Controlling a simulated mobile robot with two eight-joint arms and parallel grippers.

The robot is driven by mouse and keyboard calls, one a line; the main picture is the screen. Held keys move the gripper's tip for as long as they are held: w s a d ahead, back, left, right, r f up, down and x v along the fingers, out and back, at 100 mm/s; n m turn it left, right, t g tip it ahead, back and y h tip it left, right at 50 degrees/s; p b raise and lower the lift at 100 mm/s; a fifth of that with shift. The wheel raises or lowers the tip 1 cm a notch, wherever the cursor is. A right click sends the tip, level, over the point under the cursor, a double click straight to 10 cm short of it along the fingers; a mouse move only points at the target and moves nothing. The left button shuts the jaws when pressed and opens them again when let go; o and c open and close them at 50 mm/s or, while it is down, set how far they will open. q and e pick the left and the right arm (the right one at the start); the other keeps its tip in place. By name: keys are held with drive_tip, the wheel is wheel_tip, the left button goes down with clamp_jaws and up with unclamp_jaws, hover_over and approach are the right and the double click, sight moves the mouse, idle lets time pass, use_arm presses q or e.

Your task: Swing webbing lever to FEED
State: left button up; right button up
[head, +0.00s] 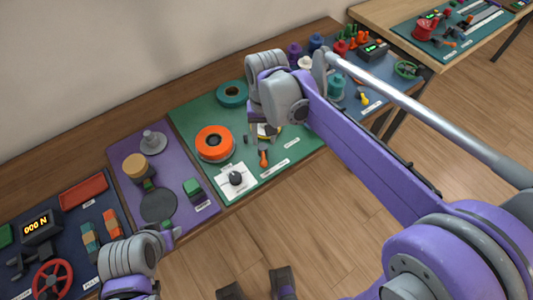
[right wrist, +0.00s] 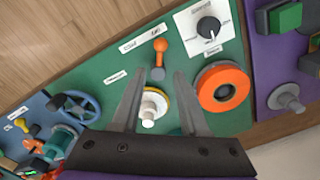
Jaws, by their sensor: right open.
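The lever with an orange handle (head: 263,158) stands on the green mat, beside small white labels too blurred to read. In the right wrist view the orange handle (right wrist: 160,46) lies just beyond the fingertips, its grey stem pointing toward me. My right gripper (right wrist: 157,78) is open and empty, its fingers apart on either side of the lever's line. A white spool with a yellow rim (right wrist: 154,104) shows between the fingers. In the head view the right wrist hides part of this area.
An orange roll (head: 215,143) and a teal roll (head: 232,94) lie on the green mat. A black dial on a white plate (head: 236,178) stands near its front edge. A purple mat (head: 181,180) lies left. A blue handwheel (right wrist: 85,106) is left of the fingers.

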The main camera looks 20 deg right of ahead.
sight(263, 157)
wheel_tip(263, 157, down, 9)
drive_tip(key=shift+a+b, duration=0.15)
drive_tip(key=shift+b, duration=0.25)
clamp_jaws()
